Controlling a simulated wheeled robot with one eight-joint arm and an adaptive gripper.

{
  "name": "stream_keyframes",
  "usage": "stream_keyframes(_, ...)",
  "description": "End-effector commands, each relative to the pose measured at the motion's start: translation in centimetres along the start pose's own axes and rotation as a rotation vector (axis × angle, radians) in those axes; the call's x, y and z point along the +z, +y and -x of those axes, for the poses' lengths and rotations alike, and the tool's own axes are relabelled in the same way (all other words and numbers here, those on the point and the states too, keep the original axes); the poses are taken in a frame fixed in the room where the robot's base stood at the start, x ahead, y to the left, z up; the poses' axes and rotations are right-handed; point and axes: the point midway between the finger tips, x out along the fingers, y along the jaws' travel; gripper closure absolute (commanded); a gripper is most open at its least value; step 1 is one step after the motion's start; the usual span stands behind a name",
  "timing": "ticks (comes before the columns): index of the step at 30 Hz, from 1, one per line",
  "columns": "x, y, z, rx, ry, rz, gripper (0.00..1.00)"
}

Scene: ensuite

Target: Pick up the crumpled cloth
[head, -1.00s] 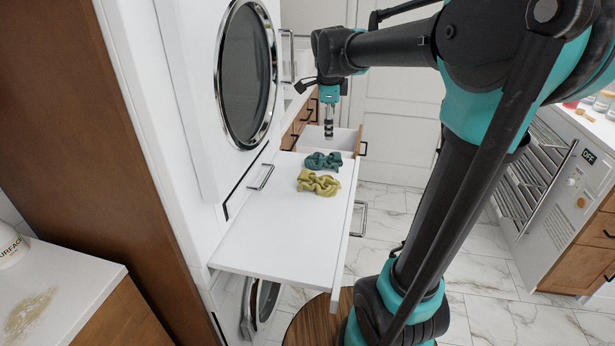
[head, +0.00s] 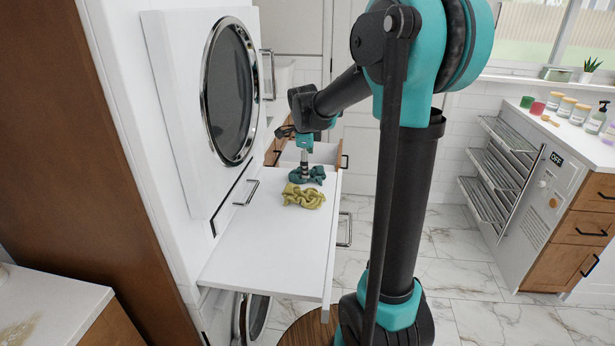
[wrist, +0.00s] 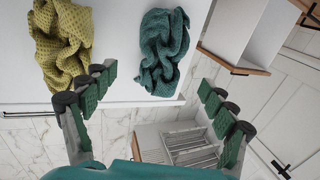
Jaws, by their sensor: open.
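Two crumpled cloths lie on the white pull-out shelf (head: 262,248). The teal cloth (head: 316,175) is near the shelf's far end, and it also shows in the wrist view (wrist: 163,50). The olive-yellow cloth (head: 303,197) lies nearer in the head view and at the left of the wrist view (wrist: 62,45). My gripper (head: 303,174) points down at the teal cloth. In the wrist view my gripper (wrist: 157,80) is open, with the teal cloth in line with the gap between its fingers. I cannot tell whether the fingers touch the cloth.
A white front-loading machine with a round door (head: 230,92) stands left of the shelf. An open drawer (head: 325,155) is just beyond the shelf's far end. A wooden round stool top (head: 305,328) is below the shelf. Marble floor (head: 450,240) is clear to the right.

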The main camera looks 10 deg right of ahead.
Motion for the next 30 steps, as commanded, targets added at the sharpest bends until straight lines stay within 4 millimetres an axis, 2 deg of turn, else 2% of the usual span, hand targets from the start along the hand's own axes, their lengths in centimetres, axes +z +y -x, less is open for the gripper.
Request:
stream_keyframes(5,0.2,0.0,-1.4,0.000,0.000,0.000,0.15)
stream_keyframes(12,0.5,0.0,-4.6,0.000,0.000,-0.001,0.15)
stream_keyframes(16,0.5,0.0,-5.4,0.000,0.000,0.000,0.15)
stream_keyframes(22,0.5,0.1,-5.4,0.000,0.000,0.000,0.15)
stream_keyframes(23,0.5,0.1,-5.4,0.000,0.000,0.000,0.16)
stream_keyframes(30,0.5,0.1,-5.4,0.000,0.000,0.000,0.46)
